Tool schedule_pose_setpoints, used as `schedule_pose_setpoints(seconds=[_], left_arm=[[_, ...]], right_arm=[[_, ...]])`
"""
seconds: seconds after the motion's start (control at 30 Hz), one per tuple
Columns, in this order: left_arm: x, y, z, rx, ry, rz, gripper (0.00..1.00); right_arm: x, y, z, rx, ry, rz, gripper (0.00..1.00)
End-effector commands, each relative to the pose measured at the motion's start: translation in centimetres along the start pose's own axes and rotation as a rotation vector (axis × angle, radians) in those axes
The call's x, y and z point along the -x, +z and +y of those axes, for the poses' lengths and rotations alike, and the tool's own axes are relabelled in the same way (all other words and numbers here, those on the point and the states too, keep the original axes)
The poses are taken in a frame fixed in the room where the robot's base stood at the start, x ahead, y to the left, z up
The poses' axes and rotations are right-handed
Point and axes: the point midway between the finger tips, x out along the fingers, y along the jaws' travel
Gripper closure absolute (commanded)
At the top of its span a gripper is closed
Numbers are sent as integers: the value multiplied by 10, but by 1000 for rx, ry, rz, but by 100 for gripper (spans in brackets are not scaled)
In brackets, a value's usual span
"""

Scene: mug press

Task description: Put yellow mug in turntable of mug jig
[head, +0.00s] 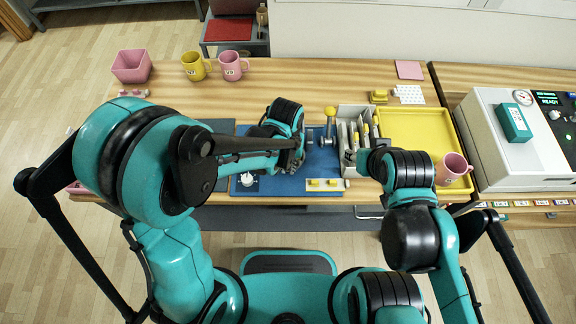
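A yellow mug (194,66) stands upright on the wooden table at the back left, beside a pink mug (232,66). A blue base (272,186), which looks like the mug jig, lies at the table's front middle with a small white fitting (247,179) on it. My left gripper (298,158) is over this base, well away from the yellow mug. My own arm hides its fingers and part of the jig. I cannot make out the turntable. My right gripper (353,157) is at the base's right side, near the upright grey plates; its fingers are unclear.
A yellow tray (420,122) at the right holds a pink mug (452,168). A yellow-knobbed post (330,113) and a grey rack (352,112) stand behind the base. A pink bin (132,66) is at back left. A white machine (515,130) stands far right. The back middle is clear.

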Motion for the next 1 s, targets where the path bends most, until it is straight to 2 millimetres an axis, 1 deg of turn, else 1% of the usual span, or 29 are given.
schedule_pose_setpoints(seconds=[0.03,0.07,0.37,0.47,0.57,0.8,0.9,1.0], left_arm=[[1,0,0,0,0,1,78],[1,0,0,0,0,1,70],[1,0,0,0,0,0,70],[8,0,0,0,0,1,70],[24,0,0,0,0,1,70],[78,0,0,0,0,0,70],[97,0,0,0,0,0,70],[110,0,0,0,0,0,70]], right_arm=[[0,0,0,0,0,0,60],[0,0,0,0,0,0,60],[1,0,0,0,0,0,60],[3,-2,0,0,0,0,60],[8,-6,0,0,0,0,60],[24,-17,0,0,0,0,60],[28,-20,0,0,0,0,60],[31,-22,0,0,0,0,60]])
